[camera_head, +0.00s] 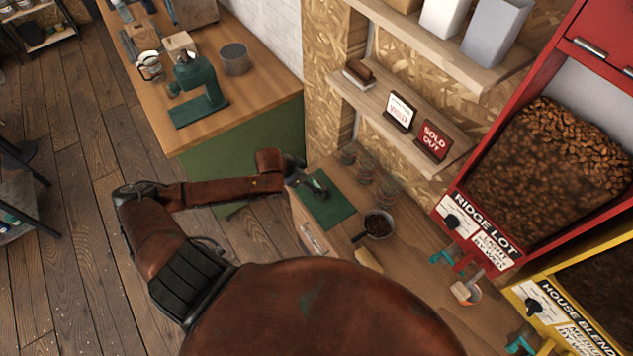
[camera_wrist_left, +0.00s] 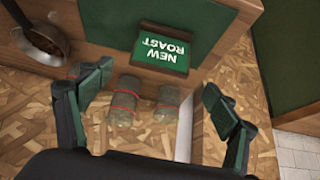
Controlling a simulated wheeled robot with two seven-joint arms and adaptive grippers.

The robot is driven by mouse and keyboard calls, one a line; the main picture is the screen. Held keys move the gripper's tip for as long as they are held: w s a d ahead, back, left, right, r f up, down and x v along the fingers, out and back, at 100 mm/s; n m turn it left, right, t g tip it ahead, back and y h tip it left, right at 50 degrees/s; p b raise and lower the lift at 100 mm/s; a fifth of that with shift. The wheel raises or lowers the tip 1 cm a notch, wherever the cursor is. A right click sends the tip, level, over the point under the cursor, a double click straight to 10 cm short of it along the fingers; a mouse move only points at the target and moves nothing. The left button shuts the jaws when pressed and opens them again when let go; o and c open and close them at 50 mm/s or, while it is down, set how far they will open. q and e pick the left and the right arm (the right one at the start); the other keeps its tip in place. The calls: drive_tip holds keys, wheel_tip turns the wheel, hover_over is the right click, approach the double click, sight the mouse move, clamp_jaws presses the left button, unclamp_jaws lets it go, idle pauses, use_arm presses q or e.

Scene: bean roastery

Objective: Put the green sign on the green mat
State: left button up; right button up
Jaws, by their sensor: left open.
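The green sign (camera_wrist_left: 163,50), lettered NEW ROAST, shows in the left wrist view against the green mat (camera_wrist_left: 206,22), near the mat's edge. It looks tilted, and its contact with the mat cannot be made out fully. In the head view the small sign (camera_head: 320,184) is at the far end of the green mat (camera_head: 327,211) on the wooden counter. My left gripper (camera_head: 306,181) is beside the sign. In the left wrist view its fingers (camera_wrist_left: 158,80) are spread wide, with the sign beyond the gap and nothing held between them. My right gripper is out of view.
Several glass jars (camera_head: 366,168) stand along the wall by the mat. A metal pan of beans (camera_head: 377,226) sits to the mat's right. A shelf above holds a red SOLD OUT sign (camera_head: 433,141) and a white sign (camera_head: 399,112). A red bean dispenser (camera_head: 463,205) stands at right.

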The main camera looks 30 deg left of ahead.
use_arm(q)
drive_tip(key=v, duration=0.5)
drive_tip(key=shift+s+r, duration=0.15)
drive_tip(key=shift+r, duration=0.2)
